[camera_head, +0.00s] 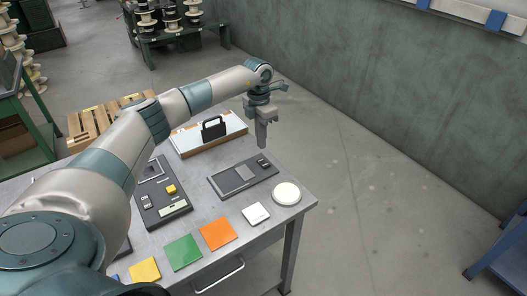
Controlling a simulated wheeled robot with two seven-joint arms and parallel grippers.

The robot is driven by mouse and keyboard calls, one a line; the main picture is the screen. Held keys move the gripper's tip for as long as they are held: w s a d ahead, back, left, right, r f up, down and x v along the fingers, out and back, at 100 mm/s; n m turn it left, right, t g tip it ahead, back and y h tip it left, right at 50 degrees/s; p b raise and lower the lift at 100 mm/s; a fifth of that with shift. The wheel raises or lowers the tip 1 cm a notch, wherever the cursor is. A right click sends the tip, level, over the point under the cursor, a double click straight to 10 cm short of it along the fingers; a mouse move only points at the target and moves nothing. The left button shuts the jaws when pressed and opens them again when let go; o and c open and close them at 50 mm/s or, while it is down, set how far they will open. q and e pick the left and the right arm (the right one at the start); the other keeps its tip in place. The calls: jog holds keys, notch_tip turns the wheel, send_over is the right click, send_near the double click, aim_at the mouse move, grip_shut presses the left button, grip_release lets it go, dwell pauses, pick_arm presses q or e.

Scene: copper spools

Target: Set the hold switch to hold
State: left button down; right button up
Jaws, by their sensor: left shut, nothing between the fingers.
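My left arm reaches over the grey table (286,222), and my left gripper (262,146) points down with its fingers shut and empty. It is over the far right end of a dark flat panel (226,184). The panel has a grey plate in its middle and a small dark raised part (263,163) near its right end, just below the fingertips. I cannot tell whether the fingertips touch it. A second dark panel (178,207) with a yellow button lies to the left, partly behind my arm. No label reading hold is legible, so the switch and its setting cannot be told.
A round white disc (287,193), a white square (256,213), and orange (218,234), green (183,252) and yellow (145,269) squares lie in front. Open floor is to the right.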

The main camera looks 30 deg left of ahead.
pick_arm(q)
notch_tip(320, 180, up, 7)
jog(key=b, duration=0.2)
jog(key=shift+w+a, duration=0.15)
jog(key=shift+a, duration=0.2)
jog(key=shift+r, duration=0.1)
